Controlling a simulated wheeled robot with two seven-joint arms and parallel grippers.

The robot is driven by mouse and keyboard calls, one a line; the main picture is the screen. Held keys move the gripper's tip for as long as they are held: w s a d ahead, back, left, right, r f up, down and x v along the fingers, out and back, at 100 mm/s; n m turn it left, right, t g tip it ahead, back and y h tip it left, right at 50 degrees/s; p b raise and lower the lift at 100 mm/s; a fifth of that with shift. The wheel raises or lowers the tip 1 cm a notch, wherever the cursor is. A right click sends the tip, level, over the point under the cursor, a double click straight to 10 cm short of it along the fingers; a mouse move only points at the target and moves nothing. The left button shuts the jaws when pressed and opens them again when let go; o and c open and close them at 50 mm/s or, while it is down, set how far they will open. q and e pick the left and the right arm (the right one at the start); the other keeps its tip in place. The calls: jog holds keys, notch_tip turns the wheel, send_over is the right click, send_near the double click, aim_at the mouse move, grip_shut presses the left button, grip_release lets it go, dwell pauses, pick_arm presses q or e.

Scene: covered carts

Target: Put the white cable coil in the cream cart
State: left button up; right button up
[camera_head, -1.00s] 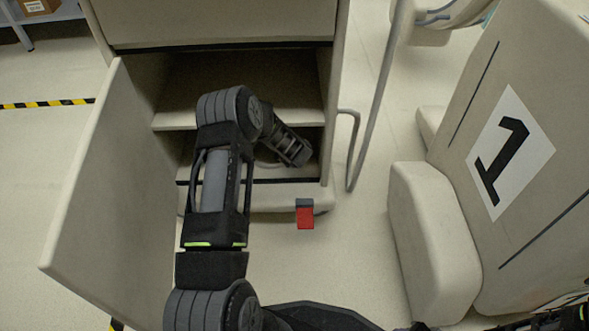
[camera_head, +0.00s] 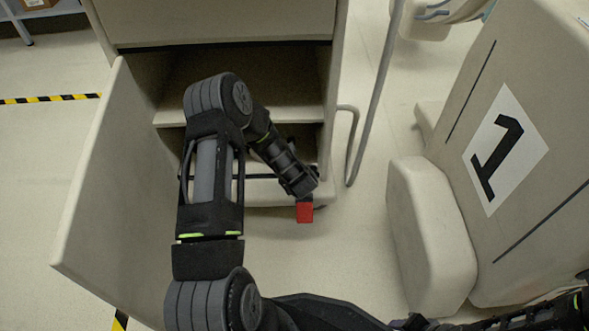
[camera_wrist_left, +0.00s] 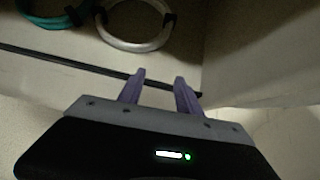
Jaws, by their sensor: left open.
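The white cable coil (camera_wrist_left: 135,46) lies on a cream surface at the top of the left wrist view, with black ties around it. It is beyond my fingertips and apart from them. My left gripper (camera_wrist_left: 160,82) is open with nothing between its purple fingers. In the head view my left gripper (camera_head: 303,188) is at the front of an open cream-coloured cart (camera_head: 107,170), by its lower compartment. My arm hides much of that compartment, and I cannot make out the coil there. My right gripper is out of view.
A teal coil (camera_wrist_left: 50,20) lies left of the white one. A red tab (camera_head: 305,212) is at the open cart's base. Another cream-coloured cart marked 1 (camera_head: 440,235) stands to the right. A grey bent rail (camera_head: 352,150) is beside the open cart. Floor shows between the carts.

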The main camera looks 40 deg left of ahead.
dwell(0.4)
pick_arm(q)
jog(key=s+d+f+m+g+h, duration=0.1)
jog(key=s+d+f+m+h, duration=0.3)
jog(key=d+m, duration=0.75)
jog(key=s+d+m+h, duration=0.3)
jog(key=s+d+m, duration=0.2)
jog(key=d+m, duration=0.65)
jog(key=s+d+m+g+h, duration=0.1)
jog(key=s+d+m+g, duration=0.1)
jog(key=s+d+m, duration=0.2)
jog(key=s+d+m+g+h, duration=0.1)
jog(key=s+d+m, duration=0.4)
jog(key=s+m, duration=0.6)
jog(key=m+g, duration=0.1)
jog(key=m, duration=0.2)
jog(key=shift+d+r+m+h, duration=0.15)
jog(key=shift+m+h, duration=0.15)
jog(key=shift+m, duration=0.1)
jog(key=shift+c, duration=0.5)
